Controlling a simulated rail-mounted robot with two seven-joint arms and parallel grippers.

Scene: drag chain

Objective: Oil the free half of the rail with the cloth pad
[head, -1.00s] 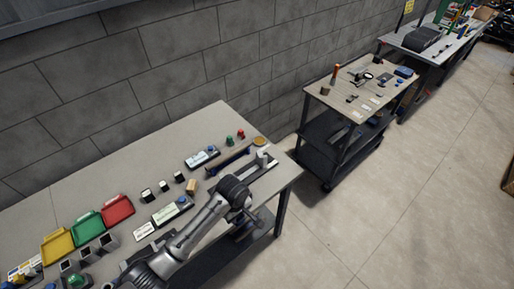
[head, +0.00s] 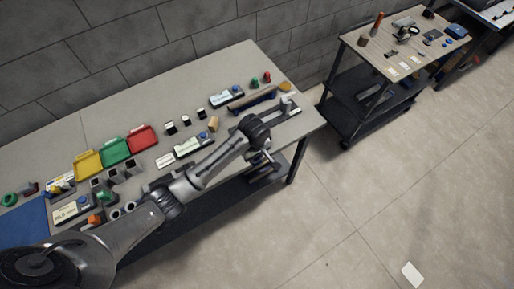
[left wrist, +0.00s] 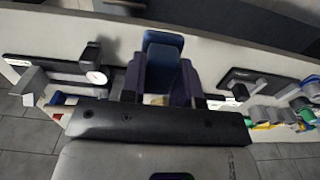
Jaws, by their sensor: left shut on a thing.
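My left gripper (left wrist: 160,90) shows dark purple-blue fingers around a blue block-shaped piece (left wrist: 164,42), which I take to be the cloth pad. In the head view my left arm reaches to the right end of the bench, and the gripper (head: 264,158) is by its front edge; the held pad cannot be made out there. The rail (head: 296,112) lies along the front right of the bench, with a grey upright block (head: 287,103) on it. My wrist hides part of the rail. Contact between pad and rail cannot be told. My right gripper is not in view.
Behind the rail are a dark blue bar (head: 254,103), a yellow round dish (head: 285,86) and a blue-knobbed device (head: 227,97). A tan block (head: 214,124) and coloured trays (head: 115,151) lie further left. A cart (head: 378,50) stands to the right, across a gap.

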